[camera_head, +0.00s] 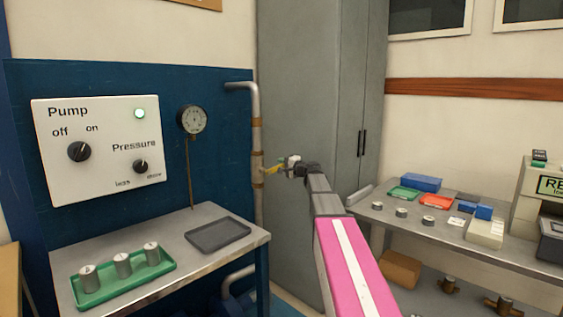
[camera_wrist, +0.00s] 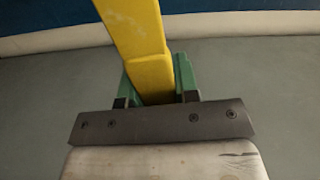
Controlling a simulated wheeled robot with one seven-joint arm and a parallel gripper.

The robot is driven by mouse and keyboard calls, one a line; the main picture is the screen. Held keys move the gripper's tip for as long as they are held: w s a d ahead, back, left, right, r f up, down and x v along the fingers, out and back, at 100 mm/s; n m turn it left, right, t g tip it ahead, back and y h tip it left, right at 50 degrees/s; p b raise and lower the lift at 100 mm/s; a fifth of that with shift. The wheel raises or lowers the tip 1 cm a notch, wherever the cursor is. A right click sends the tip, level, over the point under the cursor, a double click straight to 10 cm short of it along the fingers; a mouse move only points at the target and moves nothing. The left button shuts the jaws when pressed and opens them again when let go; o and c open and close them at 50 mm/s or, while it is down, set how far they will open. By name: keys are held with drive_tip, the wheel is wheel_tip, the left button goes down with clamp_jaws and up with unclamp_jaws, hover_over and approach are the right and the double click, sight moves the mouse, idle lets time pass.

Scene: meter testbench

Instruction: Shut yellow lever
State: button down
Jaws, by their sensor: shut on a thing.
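The yellow lever (camera_head: 272,170) sits on the vertical grey pipe (camera_head: 257,130) at the right edge of the blue panel. My gripper (camera_head: 283,163) is at the lever, at the end of my outstretched arm. In the wrist view the yellow lever (camera_wrist: 140,45) runs from the top edge down between the green fingers of my gripper (camera_wrist: 155,80). The fingers are shut on it. The lever's pivot and the valve body are not clear in either view.
A pump panel (camera_head: 105,145) with two black knobs and a lit green lamp hangs at the left, beside a pressure gauge (camera_head: 192,119). Below stands a bench with a green tray (camera_head: 100,297) of metal cylinders and a dark tray (camera_head: 217,234). A grey cabinet (camera_head: 310,80) stands behind my arm.

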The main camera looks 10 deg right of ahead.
drive_tip(key=shift+d+f+m, duration=0.1)
drive_tip(key=shift+f+m, duration=0.55)
drive_tip(key=shift+m, duration=0.05)
drive_tip(key=c, duration=0.9)
unclamp_jaws()
drive_tip(key=shift+o, duration=0.2)
drive_tip(key=v, duration=1)
drive_tip(key=shift+s+d, duration=0.2)
drive_tip(key=shift+s, duration=0.1)
